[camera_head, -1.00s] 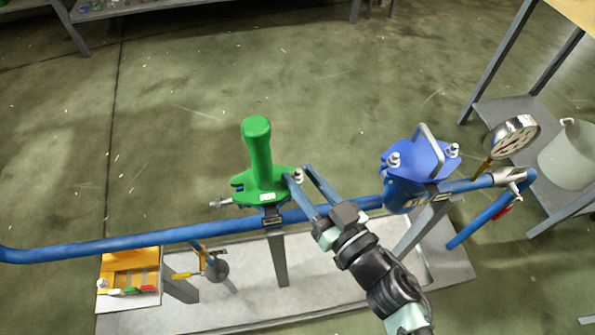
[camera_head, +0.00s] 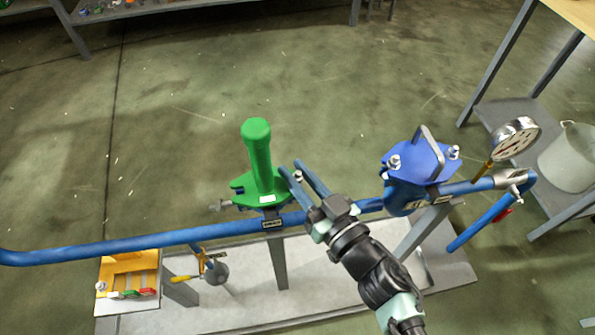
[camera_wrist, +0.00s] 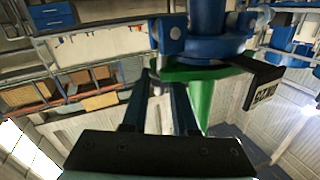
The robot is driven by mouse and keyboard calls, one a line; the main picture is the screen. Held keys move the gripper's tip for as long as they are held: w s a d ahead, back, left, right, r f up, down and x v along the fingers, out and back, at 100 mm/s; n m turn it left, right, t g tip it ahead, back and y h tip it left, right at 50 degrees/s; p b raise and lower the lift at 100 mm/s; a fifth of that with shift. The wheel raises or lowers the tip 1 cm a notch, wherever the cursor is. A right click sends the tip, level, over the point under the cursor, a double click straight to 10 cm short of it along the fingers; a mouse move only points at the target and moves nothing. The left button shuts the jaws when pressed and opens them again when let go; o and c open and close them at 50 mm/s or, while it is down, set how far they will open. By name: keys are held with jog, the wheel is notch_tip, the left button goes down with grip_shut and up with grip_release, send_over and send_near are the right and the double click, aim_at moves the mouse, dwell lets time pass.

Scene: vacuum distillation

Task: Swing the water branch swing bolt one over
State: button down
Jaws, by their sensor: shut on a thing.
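A green cap (camera_head: 258,152) with an upright handle and a flat flange sits on the blue pipe (camera_head: 130,243). One swing bolt (camera_head: 298,176) with a pale nut is at the right side of this flange. Another swing bolt (camera_head: 219,206) sticks out to the left. My gripper (camera_head: 291,166) is beside the flange's right edge, shut on the right swing bolt. In the wrist view the metal bolt (camera_wrist: 159,112) lies between the two fingers, next to the green flange (camera_wrist: 200,72). The fingers hide part of the bolt.
A blue flanged cap (camera_head: 415,160) with a handle and bolts stands right of my gripper. A pressure gauge (camera_head: 515,138) is farther right. A yellow block (camera_head: 130,265) and a small valve (camera_head: 213,270) are low left. The floor behind the pipe is clear.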

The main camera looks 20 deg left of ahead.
jog(key=shift+s+a+r+n+p, duration=0.15)
jog(key=shift+r+n+p, duration=0.2)
jog(key=shift+p, duration=0.6)
jog(key=shift+a+p, duration=0.1)
jog(key=shift+p, duration=0.5)
jog(key=shift+s+a+f+n+h+p, duration=0.15)
jog(key=shift+n+h+p, duration=0.15)
jog(key=shift+n+p, duration=0.25)
jog(key=shift+f, duration=0.1)
jog(key=c, duration=0.9)
grip_release()
jog(key=shift+c, duration=0.2)
jog(key=shift+f, duration=0.15)
